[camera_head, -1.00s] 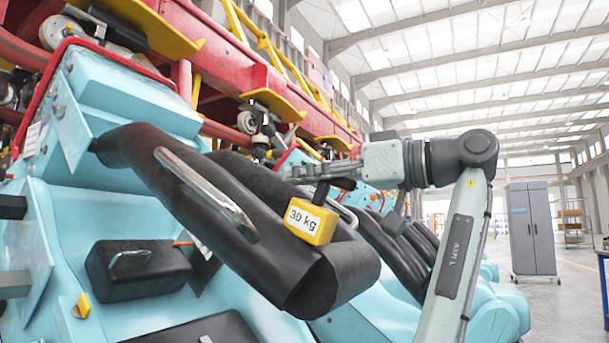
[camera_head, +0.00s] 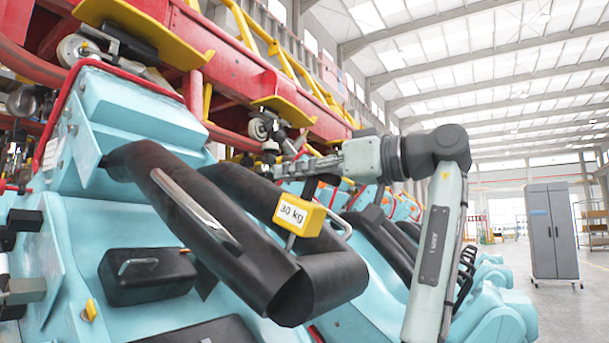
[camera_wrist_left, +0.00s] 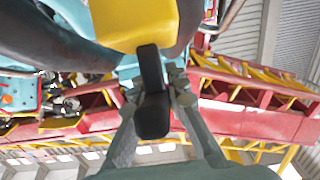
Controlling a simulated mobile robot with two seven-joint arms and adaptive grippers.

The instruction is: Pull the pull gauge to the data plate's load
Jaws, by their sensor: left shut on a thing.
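The yellow pull gauge (camera_head: 300,214) reads "30 kg" on its white face. Its dark handle (camera_wrist_left: 152,100) is between the fingers of my left gripper (camera_head: 300,168), which is shut on it. A thin metal hook shows below the gauge, in front of the black padded restraint (camera_head: 255,255); I cannot tell exactly where it bears. In the left wrist view the gauge's yellow body (camera_wrist_left: 133,25) is just beyond the fingertips. A small white label (camera_head: 50,152) is on the turquoise seat side; its writing is too small to read. My right gripper is not seen.
The restraint carries a shiny grab rail (camera_head: 195,210). A black box with a handle (camera_head: 148,276) sits on the turquoise seat. Red track with yellow plates (camera_head: 285,110) runs overhead. More seats stand behind. A grey cabinet (camera_head: 553,230) stands on open floor at right.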

